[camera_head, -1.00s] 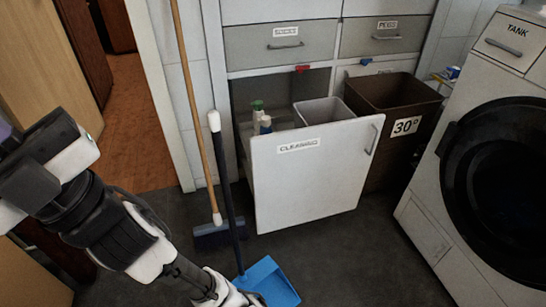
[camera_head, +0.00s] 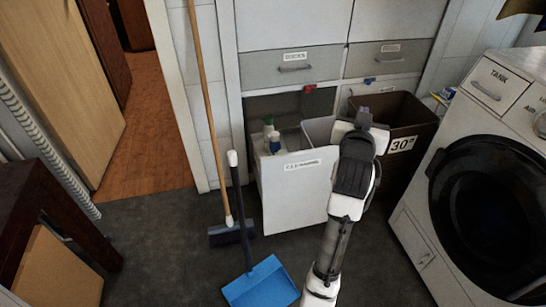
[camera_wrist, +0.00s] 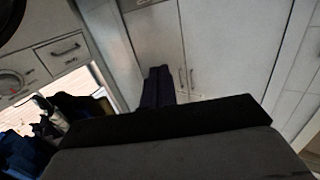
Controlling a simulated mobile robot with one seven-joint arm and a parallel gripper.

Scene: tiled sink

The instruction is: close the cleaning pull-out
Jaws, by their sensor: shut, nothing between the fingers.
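The cleaning pull-out (camera_head: 294,200) stands open in the head view. Its white labelled front is away from the cabinet. Bottles (camera_head: 274,142) and a grey bin (camera_head: 318,130) show inside it. My arm crosses the right part of the front and hides its handle. My gripper (camera_wrist: 158,85) shows in the wrist view as dark fingers closed together, with nothing between them. In the head view its fingertips cannot be made out; my wrist is over the right side of the pull-out. I cannot tell whether it touches the front.
A brown bin (camera_head: 410,115) marked 30° stands right of the pull-out. The washing machine (camera_head: 470,190) is further right. A broom (camera_head: 212,120) and a blue dustpan (camera_head: 262,283) stand close to the left. Dark floor (camera_head: 160,240) is free at the left.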

